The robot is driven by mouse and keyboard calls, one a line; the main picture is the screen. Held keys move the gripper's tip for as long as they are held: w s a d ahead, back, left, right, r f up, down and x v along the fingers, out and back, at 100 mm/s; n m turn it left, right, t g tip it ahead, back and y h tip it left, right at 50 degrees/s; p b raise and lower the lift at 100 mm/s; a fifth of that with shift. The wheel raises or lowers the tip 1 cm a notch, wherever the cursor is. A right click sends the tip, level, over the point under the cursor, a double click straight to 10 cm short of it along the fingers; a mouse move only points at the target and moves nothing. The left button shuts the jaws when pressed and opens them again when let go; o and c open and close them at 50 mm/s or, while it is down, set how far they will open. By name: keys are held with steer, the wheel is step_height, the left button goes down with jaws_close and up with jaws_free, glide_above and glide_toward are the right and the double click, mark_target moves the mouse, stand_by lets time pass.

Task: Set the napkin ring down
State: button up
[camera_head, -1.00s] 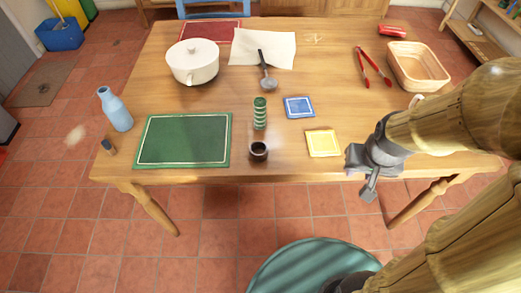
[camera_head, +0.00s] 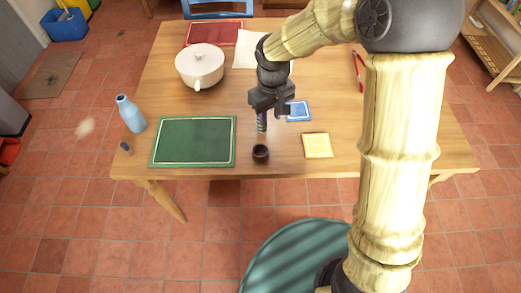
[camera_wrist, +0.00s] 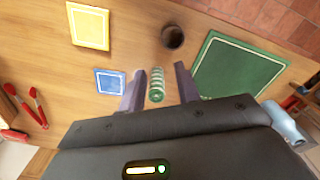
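A green-and-white ribbed upright piece (camera_head: 261,124), which looks like a stack of rings, stands on the table right of the green mat. My gripper (camera_head: 270,115) is above it, fingers pointing down. In the wrist view my gripper (camera_wrist: 158,76) has its fingers well apart, with the ribbed piece (camera_wrist: 156,86) showing in the gap and clear of both fingers. I cannot tell whether the fingertips reach down beside it. No separate napkin ring is clear to me. A small dark round cup-like piece (camera_head: 260,154) stands nearer the front edge.
The green mat (camera_head: 193,141) lies left, a blue square (camera_head: 299,111) and a yellow square (camera_head: 317,145) right. Red tongs (camera_head: 358,71) lie right. The front right of the table (camera_head: 420,150) is bare.

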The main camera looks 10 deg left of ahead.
glide_toward(267, 148)
steer(key=f, duration=0.5)
steer(key=shift+w+d, duration=0.1)
steer(key=shift+d, duration=0.2)
steer(key=shift+a+f, duration=0.15)
steer(key=shift+f, duration=1.2)
steer(key=shift+a+f, duration=0.15)
steer(key=shift+f, duration=1.15)
jaws_close()
